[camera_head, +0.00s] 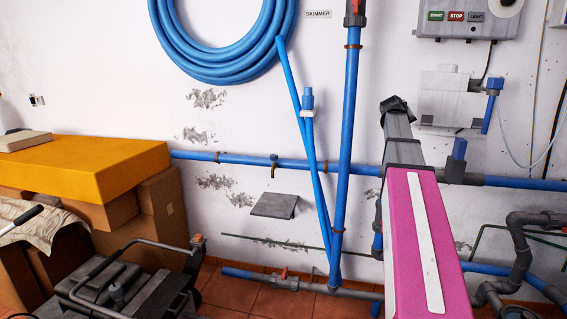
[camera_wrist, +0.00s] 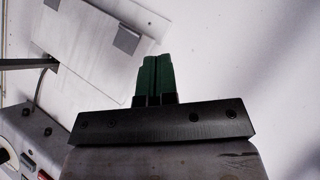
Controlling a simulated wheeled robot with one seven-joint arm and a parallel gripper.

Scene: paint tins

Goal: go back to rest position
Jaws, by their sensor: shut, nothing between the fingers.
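My gripper (camera_wrist: 153,62) shows in the wrist view as two dark green fingers pressed together above a black mounting bar. Nothing is between them. Behind the fingers is a pale, plain surface, and they do not seem to touch it. In the head view my pink and grey arm reaches up the right side in front of the wall, and I cannot make out the fingers there. No paint tins show in either view.
Blue pipes (camera_head: 345,150) and a coiled blue hose (camera_head: 170,40) are on the white wall. A control box (camera_head: 468,20) is at upper right. Cardboard boxes (camera_head: 160,205) under a yellow-orange slab (camera_head: 85,165) and a dark wheeled machine (camera_head: 160,290) stand at left. Grey pipework (camera_head: 520,250) is at lower right.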

